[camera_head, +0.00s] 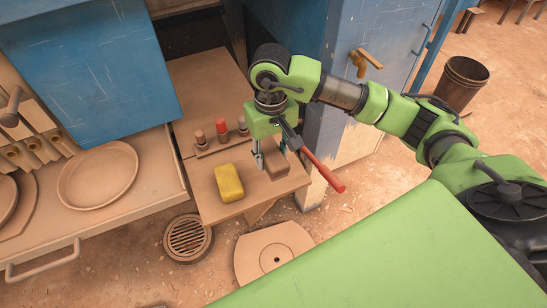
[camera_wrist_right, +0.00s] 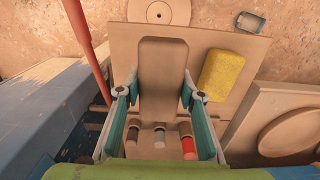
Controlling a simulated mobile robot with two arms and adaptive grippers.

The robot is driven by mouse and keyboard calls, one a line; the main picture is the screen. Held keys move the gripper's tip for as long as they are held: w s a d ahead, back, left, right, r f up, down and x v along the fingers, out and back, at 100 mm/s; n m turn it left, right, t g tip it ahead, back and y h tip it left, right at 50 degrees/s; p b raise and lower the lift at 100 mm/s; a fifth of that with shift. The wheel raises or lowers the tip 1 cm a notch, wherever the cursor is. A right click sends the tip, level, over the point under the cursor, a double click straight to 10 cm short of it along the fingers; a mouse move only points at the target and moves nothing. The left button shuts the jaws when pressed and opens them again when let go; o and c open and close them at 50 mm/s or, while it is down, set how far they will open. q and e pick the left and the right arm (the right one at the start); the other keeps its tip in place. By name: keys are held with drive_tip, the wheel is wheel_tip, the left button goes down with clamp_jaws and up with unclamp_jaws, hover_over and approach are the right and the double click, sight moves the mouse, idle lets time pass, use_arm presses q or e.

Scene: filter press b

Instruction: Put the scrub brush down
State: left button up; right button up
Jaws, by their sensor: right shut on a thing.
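The scrub brush (camera_head: 279,187) is a brown, block-like piece low over the small wooden shelf (camera_head: 213,206), near its right end. I cannot tell whether it touches the shelf. In the right wrist view the brush (camera_wrist_right: 163,78) runs away from me between the fingers, its bristles hidden. My right gripper (camera_head: 271,160) points down and is shut on it, with one finger on each side; the fingers also show in the right wrist view (camera_wrist_right: 163,110). My left gripper is not in view.
A yellow sponge (camera_head: 229,182) lies left of the brush. Several red- and grey-topped pegs (camera_head: 221,130) stand in a holder behind. A red lever (camera_head: 322,169) sticks out close to the gripper's right. A round plate (camera_head: 97,175) lies on the left drawer. A floor drain (camera_head: 188,238) is below.

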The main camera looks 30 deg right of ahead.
sight(273, 155)
drive_tip(key=shift+w+d+f, duration=0.35)
drive_tip(key=shift+w+f, duration=0.1)
drive_tip(key=shift+f, duration=0.2)
drive_tip(key=shift+w+d+f, duration=0.3)
drive_tip(key=shift+w+f, duration=0.1)
drive_tip(key=shift+f, duration=0.2)
drive_tip(key=f, duration=0.1)
drive_tip(key=f+p, duration=0.1)
drive_tip(key=f, duration=0.1)
drive_tip(key=shift+w+d+f+p, duration=0.25)
drive_tip(key=shift+f+p, duration=0.1)
drive_tip(key=shift+f, duration=0.15)
drive_tip(key=shift+f+b, duration=0.2)
drive_tip(key=shift+b, duration=0.15)
drive_tip(key=o, duration=1)
drive_tip(key=shift+r, duration=0.1)
